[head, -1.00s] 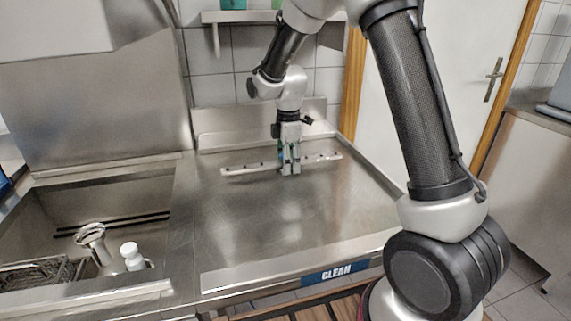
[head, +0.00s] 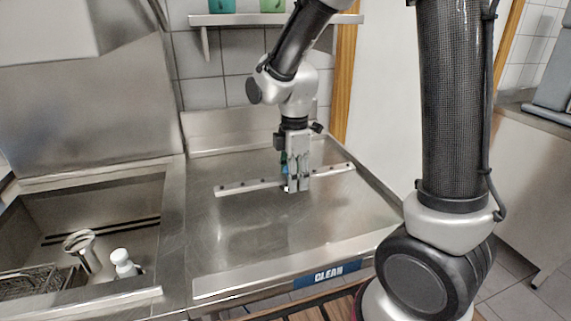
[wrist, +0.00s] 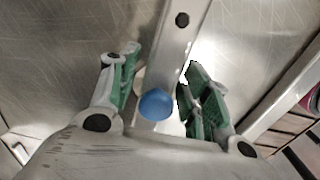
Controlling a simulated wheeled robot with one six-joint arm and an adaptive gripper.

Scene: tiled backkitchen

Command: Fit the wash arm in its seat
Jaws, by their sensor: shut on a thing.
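The wash arm is a long, pale metal bar with dark holes (head: 240,187), in the middle of the steel worktop in the head view. It also shows in the wrist view (wrist: 182,35), with a round blue cap (wrist: 157,104) near its middle. My gripper (head: 297,188) is shut on the bar near its middle, pointing down. In the wrist view its green-padded fingers (wrist: 160,75) stand on either side of the bar. I cannot tell how high the bar is above the worktop. I cannot make out the seat with certainty.
The steel worktop (head: 270,235) is otherwise clear. A sink at the left holds a metal cylinder (head: 82,250), a white bottle-like piece (head: 123,262) and a wire rack (head: 35,283). A shelf (head: 270,19) and a tiled wall are behind. A CLEAN label (head: 328,275) marks the front edge.

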